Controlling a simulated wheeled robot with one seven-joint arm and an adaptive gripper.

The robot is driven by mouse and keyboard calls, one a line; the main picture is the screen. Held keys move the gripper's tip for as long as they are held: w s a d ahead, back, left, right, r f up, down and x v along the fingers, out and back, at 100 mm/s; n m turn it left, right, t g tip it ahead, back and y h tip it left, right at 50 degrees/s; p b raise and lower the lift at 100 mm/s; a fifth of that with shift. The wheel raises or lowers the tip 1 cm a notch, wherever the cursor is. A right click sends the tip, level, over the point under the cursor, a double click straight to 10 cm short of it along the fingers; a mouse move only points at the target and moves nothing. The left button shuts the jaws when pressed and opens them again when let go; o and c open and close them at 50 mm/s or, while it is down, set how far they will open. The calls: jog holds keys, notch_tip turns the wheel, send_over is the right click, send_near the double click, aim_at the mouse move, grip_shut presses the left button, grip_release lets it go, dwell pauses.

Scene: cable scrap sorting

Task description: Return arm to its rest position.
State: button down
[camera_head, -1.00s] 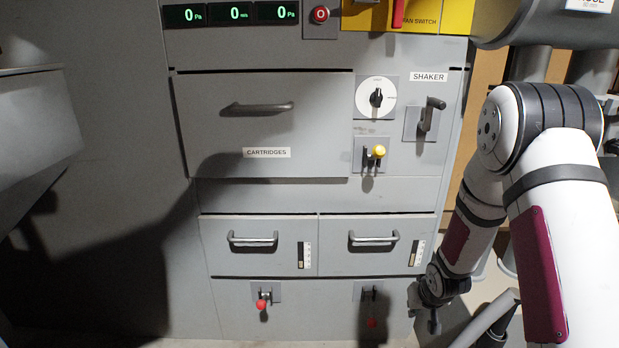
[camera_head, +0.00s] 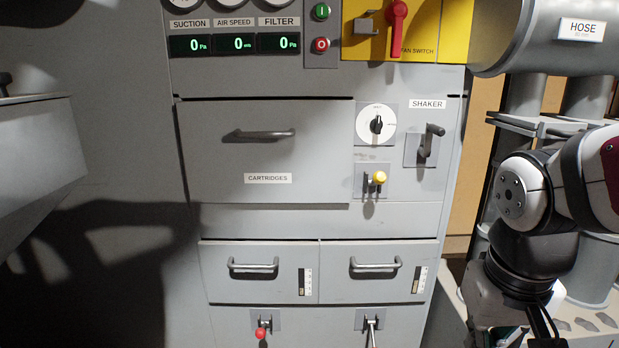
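My arm (camera_head: 525,190) is folded at the right edge of the view, in front of grey pipework. Its white and black joints show to the right of the cabinet, and a dark lower link (camera_head: 525,270) hangs toward the bottom edge. My gripper's end is low at the bottom right, partly cut off by the frame. Its fingertips cannot be made out, so I cannot tell whether it is open or shut. I see nothing held. The arm appears apart from the cabinet front.
A grey cabinet (camera_head: 230,220) fills the middle, with a closed CARTRIDGES drawer (camera_head: 220,150) and two closed lower drawers. A grey hopper-like body (camera_head: 35,150) stands left. A HOSE pipe (camera_head: 545,40) crosses top right.

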jog(key=s+a+r+g, duration=0.1)
jog(key=s+a, duration=0.1)
jog(key=s, duration=0.6)
jog(key=s+a+r, duration=0.1)
jog(key=s+r, duration=0.1)
jog(key=s, duration=0.6)
notch_tip(320, 180, up, 32)
jog(key=n+t+p, duration=0.1)
jog(key=t+p, duration=0.2)
jog(key=p, duration=2.7)
jog(key=shift+w+d+f+t+y, duration=0.2)
jog(key=shift+t+y, duration=0.1)
jog(key=shift+y, duration=0.1)
jog(key=c, duration=2.3)
grip_release()
